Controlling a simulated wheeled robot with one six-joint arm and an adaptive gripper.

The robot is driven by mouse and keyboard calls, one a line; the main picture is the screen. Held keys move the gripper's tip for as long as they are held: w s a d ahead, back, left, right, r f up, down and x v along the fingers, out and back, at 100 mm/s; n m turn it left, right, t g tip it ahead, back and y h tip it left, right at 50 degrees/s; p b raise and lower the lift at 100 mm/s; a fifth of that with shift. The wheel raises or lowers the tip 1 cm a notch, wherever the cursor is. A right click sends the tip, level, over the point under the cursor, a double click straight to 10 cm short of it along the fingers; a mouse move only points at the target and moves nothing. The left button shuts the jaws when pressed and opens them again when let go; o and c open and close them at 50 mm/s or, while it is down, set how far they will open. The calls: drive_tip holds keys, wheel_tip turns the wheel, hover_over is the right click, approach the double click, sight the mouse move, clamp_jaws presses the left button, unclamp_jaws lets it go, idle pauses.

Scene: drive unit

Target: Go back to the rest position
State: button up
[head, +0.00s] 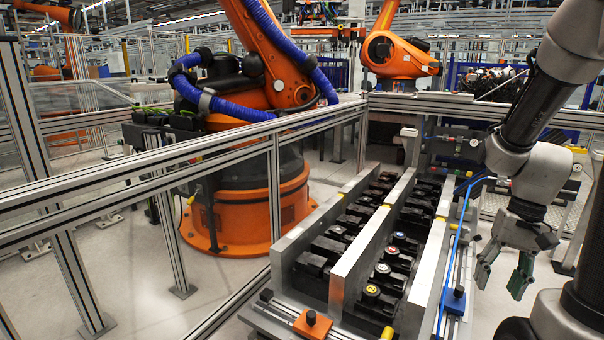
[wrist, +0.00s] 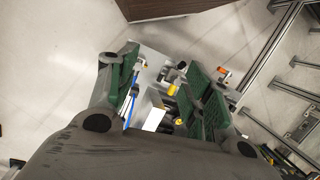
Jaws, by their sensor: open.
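My gripper (head: 503,272) hangs at the right side of the head view, pointing down with its two green-padded fingers apart. It is open and nothing shows between the fingers. It is to the right of the conveyor unit and apart from it in that view. In the wrist view my gripper (wrist: 165,95) also shows spread, with part of the unit and its metal edge visible beyond the fingers. My arm comes down from the upper right of the head view.
A conveyor (head: 345,285) with two lanes of black parts, some with coloured caps, runs left of my gripper. A blue cable (head: 456,245) follows its right side. A metal fence (head: 180,155) separates a large orange robot (head: 235,215). Grey floor shows at left.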

drive_tip(key=s+a+r+n+t+h, duration=0.1)
drive_tip(key=s+a+r+n+t, duration=0.1)
drive_tip(key=r, duration=0.5)
drive_tip(key=s+a+r+n+t+h, duration=0.1)
drive_tip(key=s+a+r+n+t, duration=0.1)
drive_tip(key=r, duration=0.6)
drive_tip(key=shift+s+a+n+t, duration=0.45)
drive_tip(key=shift+a+t, duration=0.3)
drive_tip(key=shift+t, duration=0.25)
